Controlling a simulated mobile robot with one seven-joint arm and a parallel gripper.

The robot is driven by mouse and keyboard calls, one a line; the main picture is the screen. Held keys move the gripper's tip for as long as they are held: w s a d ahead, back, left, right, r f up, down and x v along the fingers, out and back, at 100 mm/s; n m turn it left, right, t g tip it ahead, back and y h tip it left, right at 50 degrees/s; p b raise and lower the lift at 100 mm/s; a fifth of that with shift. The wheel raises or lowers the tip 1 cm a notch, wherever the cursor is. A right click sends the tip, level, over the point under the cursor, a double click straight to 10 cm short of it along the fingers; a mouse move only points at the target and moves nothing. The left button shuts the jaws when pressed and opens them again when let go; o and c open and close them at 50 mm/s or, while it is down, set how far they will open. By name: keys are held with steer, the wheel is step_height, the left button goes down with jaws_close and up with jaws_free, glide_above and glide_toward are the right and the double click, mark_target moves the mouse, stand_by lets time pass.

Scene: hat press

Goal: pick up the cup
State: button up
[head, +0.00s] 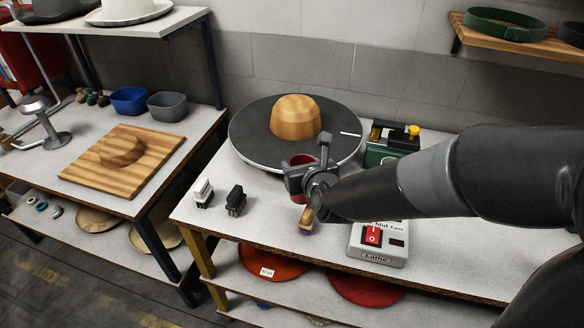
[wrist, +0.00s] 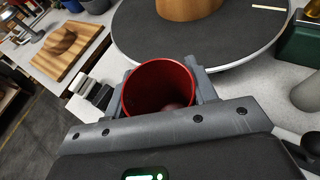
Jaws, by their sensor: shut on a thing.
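The cup (wrist: 158,84) is red, and its open mouth faces the camera in the wrist view. It sits between the two fingers of my gripper (wrist: 163,92), which is shut on it. In the head view a small part of the red cup (head: 301,161) shows behind my gripper (head: 303,176), in front of the round black turntable. My wrist hides most of the cup there. I cannot tell whether its base touches the table.
A wooden hat form (head: 295,117) stands on the black turntable (head: 250,140) just behind my gripper. A white block (head: 202,193) and a black block (head: 236,200) stand left. The lathe switch box (head: 377,245) is at the front right, and a green device (head: 380,154) behind my arm.

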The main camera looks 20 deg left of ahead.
mark_target(311, 160)
steer(key=shift+w+d+r, duration=0.1)
steer(key=shift+d+r, duration=0.3)
steer(key=shift+d, duration=0.3)
steer(key=shift+w+d+r, duration=0.1)
steer(key=shift+d+r, duration=0.3)
steer(key=shift+d, duration=0.3)
steer(key=shift+d, duration=0.1)
steer(key=shift+r, duration=0.1)
